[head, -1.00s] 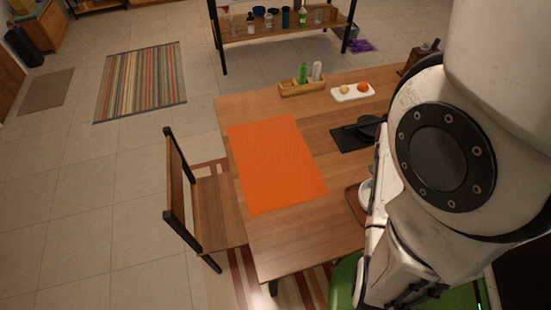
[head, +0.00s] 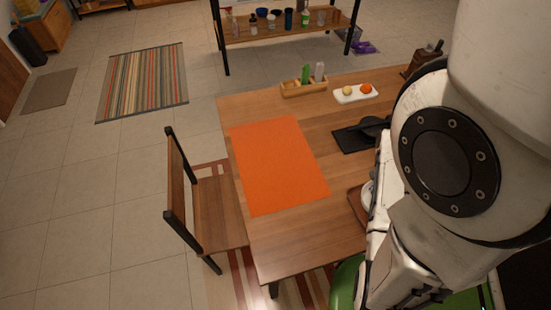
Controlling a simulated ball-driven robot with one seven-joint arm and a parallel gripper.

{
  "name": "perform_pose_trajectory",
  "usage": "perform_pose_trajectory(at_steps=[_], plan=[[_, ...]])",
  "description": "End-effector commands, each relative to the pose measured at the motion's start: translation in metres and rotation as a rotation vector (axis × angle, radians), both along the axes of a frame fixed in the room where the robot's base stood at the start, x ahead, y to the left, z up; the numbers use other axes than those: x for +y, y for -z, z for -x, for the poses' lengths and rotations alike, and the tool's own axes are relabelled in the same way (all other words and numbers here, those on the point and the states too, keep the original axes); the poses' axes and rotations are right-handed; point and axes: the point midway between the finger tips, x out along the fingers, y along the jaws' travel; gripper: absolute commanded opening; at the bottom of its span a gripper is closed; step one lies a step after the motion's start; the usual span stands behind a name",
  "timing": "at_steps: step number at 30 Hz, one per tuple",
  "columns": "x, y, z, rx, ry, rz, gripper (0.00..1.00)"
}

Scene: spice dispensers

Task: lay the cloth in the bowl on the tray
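A brown tray (head: 355,208) shows only in part at the table's right side, behind my arm. A sliver of a pale bowl (head: 367,194) shows on it; the rest of the bowl and its inside are hidden by my arm. A flat orange cloth or mat (head: 278,165) lies spread on the table, left of the tray. I cannot tell whether it is the task's cloth; no other cloth is clear on the table. My arm fills the right side of the view, and I cannot make out my gripper's fingers.
The wooden table (head: 290,248) has bare room around the orange mat. A black mat (head: 352,139) with a dark item, a white dish (head: 355,95) with two round items and a wooden caddy (head: 304,89) stand farther back. A chair (head: 208,210) stands left.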

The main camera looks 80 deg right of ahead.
Motion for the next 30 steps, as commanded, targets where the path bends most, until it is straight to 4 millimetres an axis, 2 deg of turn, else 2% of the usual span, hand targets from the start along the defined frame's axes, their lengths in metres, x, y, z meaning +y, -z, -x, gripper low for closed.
perform_pose_trajectory(at_steps=[21, 22, 27, 30], plan=[[0.0, 0.0063, 0.0, 0.0, 0.0, 0.0, 0.55], [0.0, 0.0063, 0.0, 0.0, 0.0, 0.0, 0.84], [0.0, 0.0062, 0.0, 0.0, 0.0, 0.0, 1.0], [-0.0001, 0.0062, -0.0001, 0.0, 0.0, 0.0, 1.0]])
